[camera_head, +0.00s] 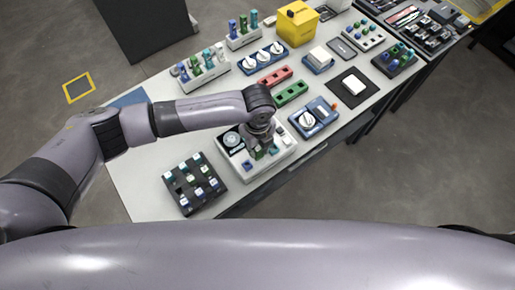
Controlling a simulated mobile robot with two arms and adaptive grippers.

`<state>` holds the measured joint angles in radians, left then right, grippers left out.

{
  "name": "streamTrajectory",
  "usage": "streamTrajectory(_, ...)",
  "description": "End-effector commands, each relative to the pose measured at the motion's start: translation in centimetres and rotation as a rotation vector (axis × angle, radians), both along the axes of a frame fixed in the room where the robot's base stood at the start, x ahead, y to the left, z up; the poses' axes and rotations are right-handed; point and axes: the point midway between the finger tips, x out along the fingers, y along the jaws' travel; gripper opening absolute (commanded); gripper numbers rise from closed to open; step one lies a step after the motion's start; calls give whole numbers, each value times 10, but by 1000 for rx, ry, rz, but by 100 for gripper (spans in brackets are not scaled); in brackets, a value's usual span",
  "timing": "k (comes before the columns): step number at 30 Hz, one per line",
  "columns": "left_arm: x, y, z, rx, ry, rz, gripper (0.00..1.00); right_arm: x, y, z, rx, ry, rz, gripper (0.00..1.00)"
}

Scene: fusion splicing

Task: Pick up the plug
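My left gripper (259,145) points down over a white panel (284,156) near the front edge of the table. Small green pieces (272,148) show right at its fingertips. I cannot tell whether one of them is the plug, or whether the fingers touch it. The fingers are small and dark here, and the wrist partly hides them, so open or shut does not show. My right gripper is out of view.
A black rack with several blue-white pieces (184,184) stands left of the panel. Red (275,77) and green (291,93) blocks and a blue unit with a white knob (314,117) lie behind and right. A yellow box (296,24) stands at the back.

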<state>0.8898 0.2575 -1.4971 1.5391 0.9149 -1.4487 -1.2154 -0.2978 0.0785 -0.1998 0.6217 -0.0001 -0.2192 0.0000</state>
Motion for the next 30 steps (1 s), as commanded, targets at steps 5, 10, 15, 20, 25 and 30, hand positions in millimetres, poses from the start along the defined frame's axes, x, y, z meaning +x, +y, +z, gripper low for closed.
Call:
streamTrajectory(5,0,0,0,0,0,0,8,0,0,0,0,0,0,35)
streamTrajectory(10,0,0,0,0,0,0,0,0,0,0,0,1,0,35)
streamTrajectory(15,0,0,0,0,0,0,0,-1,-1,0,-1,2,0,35)
streamTrajectory(20,1,0,5,-2,-1,0,0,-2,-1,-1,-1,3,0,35)
streamTrajectory(25,1,-1,24,-4,-3,-2,0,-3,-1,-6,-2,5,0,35)
streamTrajectory(30,1,0,61,-4,-5,-3,0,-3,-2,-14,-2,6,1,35)
